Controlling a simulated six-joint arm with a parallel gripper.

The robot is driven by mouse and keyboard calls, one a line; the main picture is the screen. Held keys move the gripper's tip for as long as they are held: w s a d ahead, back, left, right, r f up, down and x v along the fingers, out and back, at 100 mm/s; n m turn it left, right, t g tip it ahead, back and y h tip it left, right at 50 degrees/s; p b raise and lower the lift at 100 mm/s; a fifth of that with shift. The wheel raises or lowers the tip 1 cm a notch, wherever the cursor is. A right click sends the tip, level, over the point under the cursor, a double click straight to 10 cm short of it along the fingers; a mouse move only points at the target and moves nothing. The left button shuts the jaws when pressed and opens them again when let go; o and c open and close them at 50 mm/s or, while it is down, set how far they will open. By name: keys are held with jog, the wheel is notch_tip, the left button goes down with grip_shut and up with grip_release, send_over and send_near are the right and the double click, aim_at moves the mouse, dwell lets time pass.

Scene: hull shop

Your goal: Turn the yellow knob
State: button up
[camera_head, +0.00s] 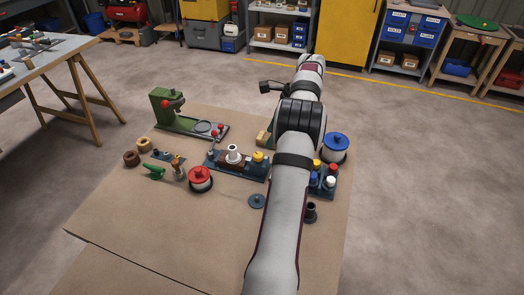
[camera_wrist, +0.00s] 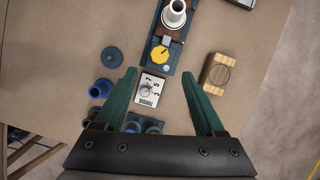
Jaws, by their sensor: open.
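The yellow knob (camera_wrist: 160,53) is round with a dark pointer line. It sits at the near end of a blue base plate (camera_wrist: 176,62), beside a brown block with a white cylinder (camera_wrist: 174,13). In the head view the yellow knob (camera_head: 258,157) shows just left of my arm. My gripper (camera_wrist: 159,74) is open and empty. Its two green fingers are spread, and the knob appears just beyond the fingertips, between their lines. No contact with the knob shows; the height gap cannot be judged.
A white torque card (camera_wrist: 152,88) lies between the fingers, and a wooden block (camera_wrist: 215,73) right of them. A blue disc (camera_wrist: 113,57) and blue cup (camera_wrist: 100,89) are left. A red-lidded pot (camera_head: 200,180) and green press (camera_head: 165,106) stand farther left on the table.

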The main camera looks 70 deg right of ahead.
aim_at(259, 155)
jog(key=x, duration=0.9)
jog(key=shift+r, duration=0.1)
grip_shut()
